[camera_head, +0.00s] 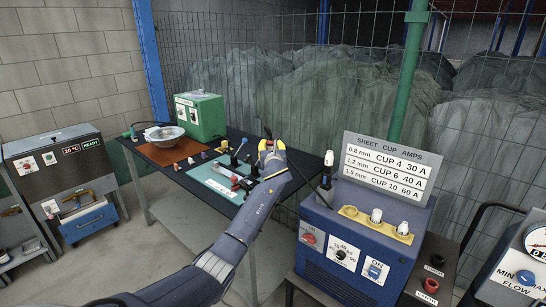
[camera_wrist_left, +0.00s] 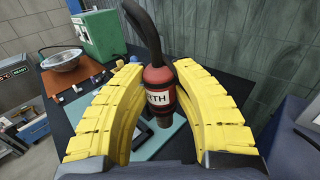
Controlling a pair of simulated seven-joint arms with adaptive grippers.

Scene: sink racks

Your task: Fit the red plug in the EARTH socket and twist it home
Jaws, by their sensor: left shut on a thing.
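In the left wrist view the red plug (camera_wrist_left: 158,88) is between the yellow fingers of my left gripper (camera_wrist_left: 160,112). A white label on it ends in "TH", and a black cable (camera_wrist_left: 146,28) runs up from its top. My left gripper also shows in the head view (camera_head: 268,148), raised above the dark bench; the plug is not clear there. It is shut on the plug. Two round sockets, an upper one (camera_head: 437,261) and a lower one (camera_head: 431,285) with red on it, are on the dark panel at the lower right, well away from the gripper. My right gripper is not in view.
A blue machine (camera_head: 345,240) with knobs, a yellow cup tray (camera_head: 372,226) and an amps sign (camera_head: 391,165) stands left of the sockets. The bench holds a light-green mat (camera_head: 210,180), a green box (camera_head: 203,115) and a bowl (camera_head: 164,136). A mesh fence (camera_head: 300,100) stands behind.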

